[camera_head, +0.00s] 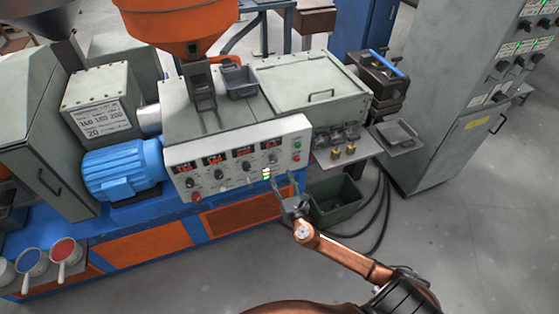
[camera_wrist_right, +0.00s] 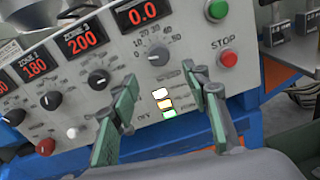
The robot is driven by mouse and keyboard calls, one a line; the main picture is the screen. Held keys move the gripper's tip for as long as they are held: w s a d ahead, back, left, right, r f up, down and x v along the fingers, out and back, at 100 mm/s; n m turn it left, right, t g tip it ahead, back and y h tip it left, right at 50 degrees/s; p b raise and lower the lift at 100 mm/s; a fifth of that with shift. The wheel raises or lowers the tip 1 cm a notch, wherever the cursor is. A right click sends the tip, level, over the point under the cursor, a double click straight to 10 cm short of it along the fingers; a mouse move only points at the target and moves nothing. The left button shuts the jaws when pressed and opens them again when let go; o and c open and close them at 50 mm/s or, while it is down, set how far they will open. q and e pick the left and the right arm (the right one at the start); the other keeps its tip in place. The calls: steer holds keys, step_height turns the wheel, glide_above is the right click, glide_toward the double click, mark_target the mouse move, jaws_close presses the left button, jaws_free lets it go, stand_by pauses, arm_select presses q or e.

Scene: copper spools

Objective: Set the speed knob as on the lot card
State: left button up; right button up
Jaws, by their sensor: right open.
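The speed knob (camera_wrist_right: 158,55) is a dark round knob on the pale control panel, ringed by a numbered scale, below a red display (camera_wrist_right: 143,10) reading 0.0. It is small in the head view (camera_head: 272,158). Its exact pointer angle is hard to read. The lot card (camera_head: 98,118) is a white sheet on the grey housing at left, with what looks like 160 180 200 and a large 20 below. My right gripper (camera_head: 287,187) is open in front of the panel; its green fingers (camera_wrist_right: 162,80) are apart, below the knob and clear of it. My left gripper is out of view.
Zone knobs (camera_wrist_right: 98,80) and displays (camera_wrist_right: 85,39) lie left of the speed knob. A green button (camera_wrist_right: 217,10) and a red stop button (camera_wrist_right: 228,58) are at right. Lit indicators (camera_wrist_right: 163,104) sit below the knob. A dark green bin (camera_head: 335,205) stands beside the machine.

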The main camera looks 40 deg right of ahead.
mark_target(274, 162)
steer(key=x, duration=0.4)
steer(key=b+x, duration=0.1)
steer(key=x, duration=0.3)
steer(key=shift+r, duration=0.25)
steer(key=shift+c, duration=0.5)
steer(key=c, duration=1.1)
steer(key=shift+o, duration=0.2)
